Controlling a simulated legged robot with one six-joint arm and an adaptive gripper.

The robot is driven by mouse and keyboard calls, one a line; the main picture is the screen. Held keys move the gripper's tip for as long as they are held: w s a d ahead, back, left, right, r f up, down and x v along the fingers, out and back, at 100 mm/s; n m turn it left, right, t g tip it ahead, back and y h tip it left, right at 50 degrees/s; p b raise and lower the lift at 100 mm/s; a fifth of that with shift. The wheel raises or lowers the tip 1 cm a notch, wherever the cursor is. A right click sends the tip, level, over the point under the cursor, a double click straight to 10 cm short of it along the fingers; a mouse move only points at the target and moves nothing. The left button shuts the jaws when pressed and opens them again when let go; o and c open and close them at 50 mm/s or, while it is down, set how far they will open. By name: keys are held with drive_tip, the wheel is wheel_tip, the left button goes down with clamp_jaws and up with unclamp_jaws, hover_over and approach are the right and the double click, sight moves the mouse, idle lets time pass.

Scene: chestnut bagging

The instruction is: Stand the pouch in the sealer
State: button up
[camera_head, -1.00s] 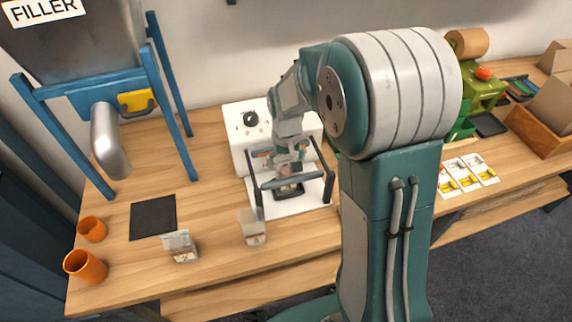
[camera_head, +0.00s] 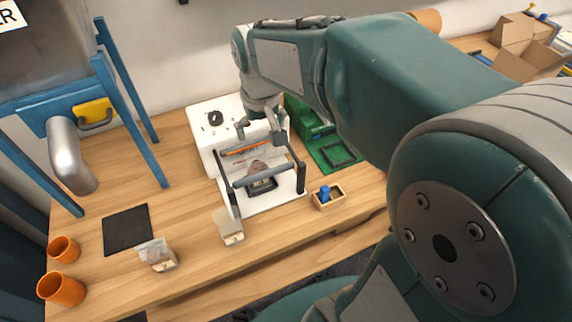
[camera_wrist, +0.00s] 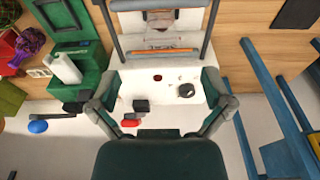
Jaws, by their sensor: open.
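The sealer is a white machine (camera_head: 205,140) with a dark frame of posts and bars in front. A clear pouch (camera_head: 268,163) with a printed label and brownish contents stands upright inside that frame, behind the front bar. An orange strip crosses its top. The wrist view also shows the pouch (camera_wrist: 160,28) between the frame's bars, partly covered by them. My gripper (camera_head: 260,130) is just above and behind the pouch, partly hidden by the arm. In the wrist view my gripper (camera_wrist: 161,85) has its fingers wide apart with nothing between them.
Two small packets, one (camera_head: 157,255) and another (camera_head: 230,227), stand in front of the sealer. A black mat (camera_head: 126,229), orange cups (camera_head: 62,290) and the filler's blue frame (camera_head: 130,95) are left. A wooden box (camera_head: 328,197) and green equipment (camera_head: 325,145) are right.

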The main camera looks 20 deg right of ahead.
drive_tip(key=s+r+t, duration=0.2)
drive_tip(key=s+t, duration=0.1)
drive_tip(key=s, duration=1.1)
drive_tip(key=shift+s+r+t, duration=0.15)
drive_tip(key=shift+s+t, duration=0.15)
drive_tip(key=shift+t, duration=0.1)
idle(1.4)
